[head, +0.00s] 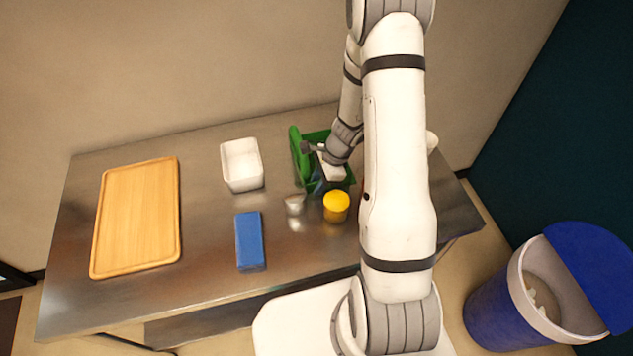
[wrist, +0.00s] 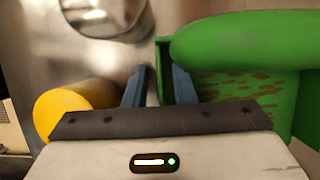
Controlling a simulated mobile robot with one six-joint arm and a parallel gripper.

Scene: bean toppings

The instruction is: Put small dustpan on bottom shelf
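The small green dustpan (head: 296,150) lies on the steel table, partly hidden by my arm. The wrist view shows its thick rounded green handle (wrist: 240,38) and a pan surface with brown specks. My gripper (head: 318,186) is down at the dustpan's near side. In the wrist view its two blue-grey fingers (wrist: 161,72) are apart, with a thin green wall edge of the dustpan between them. A gap shows between the left finger and that wall. The bottom shelf (head: 205,322) shows only as a strip under the table's front edge.
A yellow-lidded jar (head: 336,207) and a small metal cup (head: 295,204) stand close to my gripper. A white container (head: 241,165), a blue box (head: 249,241) and a wooden board (head: 137,217) are to the left. A blue bin (head: 500,305) stands right of the table.

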